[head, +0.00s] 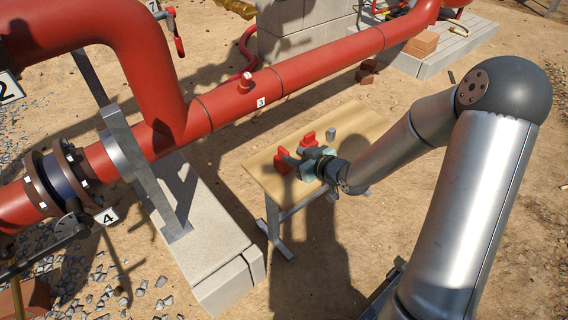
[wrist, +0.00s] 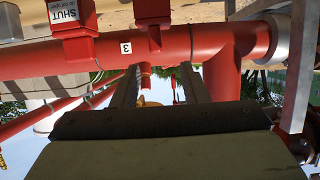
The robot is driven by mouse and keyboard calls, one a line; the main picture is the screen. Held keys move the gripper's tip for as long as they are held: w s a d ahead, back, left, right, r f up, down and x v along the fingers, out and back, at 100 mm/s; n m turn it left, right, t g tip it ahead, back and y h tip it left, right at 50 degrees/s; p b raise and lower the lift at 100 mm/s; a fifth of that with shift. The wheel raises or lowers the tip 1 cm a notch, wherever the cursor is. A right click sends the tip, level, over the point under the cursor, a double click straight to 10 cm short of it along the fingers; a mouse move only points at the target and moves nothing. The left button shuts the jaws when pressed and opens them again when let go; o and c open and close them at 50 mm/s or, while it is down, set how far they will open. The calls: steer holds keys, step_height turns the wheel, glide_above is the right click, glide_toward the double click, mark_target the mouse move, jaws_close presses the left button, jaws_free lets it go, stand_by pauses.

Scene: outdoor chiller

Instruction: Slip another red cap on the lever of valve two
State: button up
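Two red caps stand on the small wooden table in the head view: a nearer-left cap (head: 281,162) and a farther cap (head: 308,139). The wrist view, which is upside down, shows a red cap with a white SHUT label (wrist: 72,22) and another red piece (wrist: 148,20). My gripper (head: 289,157) is low over the table beside the caps. In the wrist view its two fingers (wrist: 160,80) stand apart with nothing visible between them. A number 2 plate (head: 8,88) shows at the left edge, but I cannot make out valve two's lever.
The wooden table (head: 355,127) also bears small grey pieces (head: 331,134). A red pipe with label 3 (head: 290,75) runs behind it. A flanged valve with plate 4 (head: 107,216) and a concrete plinth (head: 205,250) stand left. Open sandy ground lies in front.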

mark_target(284, 150)
steer(key=shift+x, duration=1.25)
steer(key=b+x, duration=0.1)
steer(key=x, duration=0.1)
steer(key=b+x, duration=0.1)
steer(key=x, duration=0.1)
steer(key=shift+w+d+f+b, duration=0.1)
steer(key=shift+w+f+b, duration=0.05)
steer(key=shift+f+b, duration=0.2)
steer(key=shift+w, duration=0.3)
jaws_close()
